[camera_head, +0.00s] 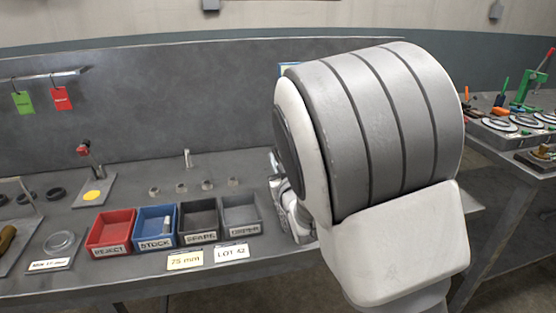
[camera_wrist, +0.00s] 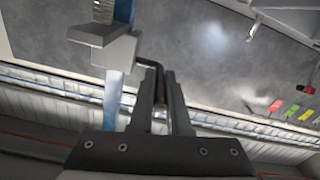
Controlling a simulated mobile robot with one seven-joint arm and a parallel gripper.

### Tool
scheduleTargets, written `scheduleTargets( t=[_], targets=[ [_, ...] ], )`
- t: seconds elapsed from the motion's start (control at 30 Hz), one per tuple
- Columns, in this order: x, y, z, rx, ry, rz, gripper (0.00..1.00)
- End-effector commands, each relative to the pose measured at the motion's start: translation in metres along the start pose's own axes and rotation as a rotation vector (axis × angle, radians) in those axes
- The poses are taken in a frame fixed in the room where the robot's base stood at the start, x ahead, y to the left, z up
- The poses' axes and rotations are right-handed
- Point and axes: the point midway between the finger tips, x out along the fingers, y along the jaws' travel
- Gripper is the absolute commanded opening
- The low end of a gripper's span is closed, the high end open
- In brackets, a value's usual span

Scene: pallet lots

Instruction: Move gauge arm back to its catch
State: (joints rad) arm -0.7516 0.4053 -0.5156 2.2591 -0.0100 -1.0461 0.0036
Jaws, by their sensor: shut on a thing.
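In the wrist view my gripper (camera_wrist: 161,82) is shut on the dark bent gauge arm (camera_wrist: 147,63). The arm comes out of a grey block (camera_wrist: 118,46) on a blue upright strip (camera_wrist: 113,90), to the left of the fingers. The fingers hold the arm near their tips. I cannot make out the catch in either view. In the head view my own arm hides the gripper and the gauge arm. Only a small blue piece (camera_head: 288,70) shows beside my arm's upper left edge, and I cannot tell what it belongs to.
On the bench stand a red bin (camera_head: 98,252), a blue bin (camera_head: 142,244) and two grey bins, with several small rings behind them. A red-knobbed lever (camera_head: 86,150) stands at the left. Green (camera_head: 23,102) and red tags (camera_head: 61,98) hang on the back wall.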

Motion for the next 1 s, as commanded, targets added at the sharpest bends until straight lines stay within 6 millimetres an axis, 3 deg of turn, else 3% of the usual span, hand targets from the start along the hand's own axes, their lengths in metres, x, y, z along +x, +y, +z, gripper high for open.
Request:
scheduleTargets(
  t=[0.2,0.4,0.8,0.83,1.0],
  targets=[
    [0.001,0.011,-0.055,0.004,0.01,0.003,0.0],
    [0.001,0.019,-0.092,0.002,0.011,0.003,0.0],
    [0.001,0.02,-0.1,0.001,0.014,0.003,0.0],
    [0.001,0.02,-0.1,0.001,0.015,0.003,0.17],
    [0.001,0.02,-0.098,0.001,0.009,0.002,0.45]
  ],
)
